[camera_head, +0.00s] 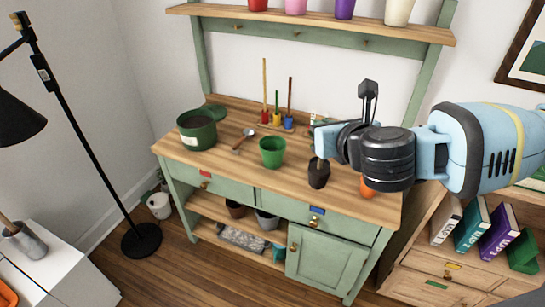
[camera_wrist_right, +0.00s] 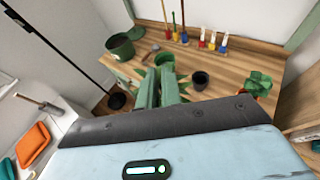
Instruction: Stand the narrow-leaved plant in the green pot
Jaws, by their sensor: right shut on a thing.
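The green pot (camera_head: 271,152) stands upright on the wooden bench top, left of my right gripper; its inside looks empty. It also shows in the right wrist view (camera_wrist_right: 165,60). My right gripper (camera_head: 328,139) is above the bench and shut; its fingertips are hidden in the head view. My left gripper is not in view.
A dark pot (camera_head: 319,174) stands just below my right gripper. A large green planter (camera_head: 197,132), a trowel (camera_head: 243,138) and coloured tools (camera_head: 277,120) are on the bench. A leafy plant (camera_wrist_right: 258,84) in an orange pot (camera_head: 367,188) stands to the right.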

